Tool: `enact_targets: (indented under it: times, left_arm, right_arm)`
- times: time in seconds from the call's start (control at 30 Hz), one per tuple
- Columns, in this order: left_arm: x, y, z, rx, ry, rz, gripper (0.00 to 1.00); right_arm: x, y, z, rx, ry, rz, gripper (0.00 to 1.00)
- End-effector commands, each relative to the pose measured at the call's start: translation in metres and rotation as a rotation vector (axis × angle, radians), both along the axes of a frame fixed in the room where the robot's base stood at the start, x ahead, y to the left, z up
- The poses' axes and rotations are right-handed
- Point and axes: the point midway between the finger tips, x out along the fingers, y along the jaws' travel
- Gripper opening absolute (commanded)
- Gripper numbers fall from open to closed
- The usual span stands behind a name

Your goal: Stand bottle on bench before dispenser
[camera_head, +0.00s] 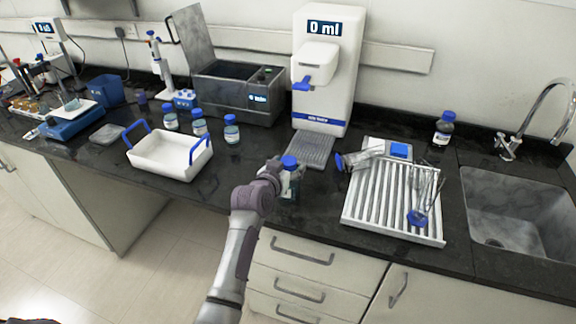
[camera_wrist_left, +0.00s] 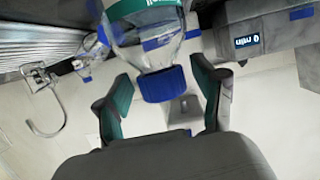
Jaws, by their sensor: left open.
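A clear bottle (camera_head: 289,182) with a blue cap (camera_head: 290,161) stands upright near the front edge of the dark bench (camera_head: 330,208). The white dispenser (camera_head: 338,60), reading 0 ml, stands behind it, with a grey drip tray (camera_head: 310,149) in between. My left gripper (camera_head: 278,174) is at the bottle and partly hides it. In the left wrist view, which is upside down, the bottle (camera_wrist_left: 150,42) with a green label lies between the open, spread fingers (camera_wrist_left: 160,75). A gap shows beside the cap. My right gripper is not in view.
A white rack (camera_head: 380,205) with glassware stands right of the bottle, then a sink (camera_head: 515,210) and tap. Left are a white basket (camera_head: 165,160) with blue handles, several blue-capped bottles (camera_head: 200,124) and a grey bath (camera_head: 236,95). Some bench is clear between basket and bottle.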

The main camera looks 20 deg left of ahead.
Motion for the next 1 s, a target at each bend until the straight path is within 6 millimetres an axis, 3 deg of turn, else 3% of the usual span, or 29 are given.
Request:
enact_targets:
  times: [0.27,0.7,1.0]
  left_arm:
    - [-0.014,0.002,0.004,0.001,-0.001,0.001,0.69]
    - [-0.095,0.009,0.028,0.002,-0.002,0.000,0.69]
    - [-0.114,0.011,0.035,0.000,-0.001,0.000,0.69]
  right_arm:
    - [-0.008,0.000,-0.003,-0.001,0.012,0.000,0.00]
    - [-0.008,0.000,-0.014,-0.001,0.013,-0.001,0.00]
    - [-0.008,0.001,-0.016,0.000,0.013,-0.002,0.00]
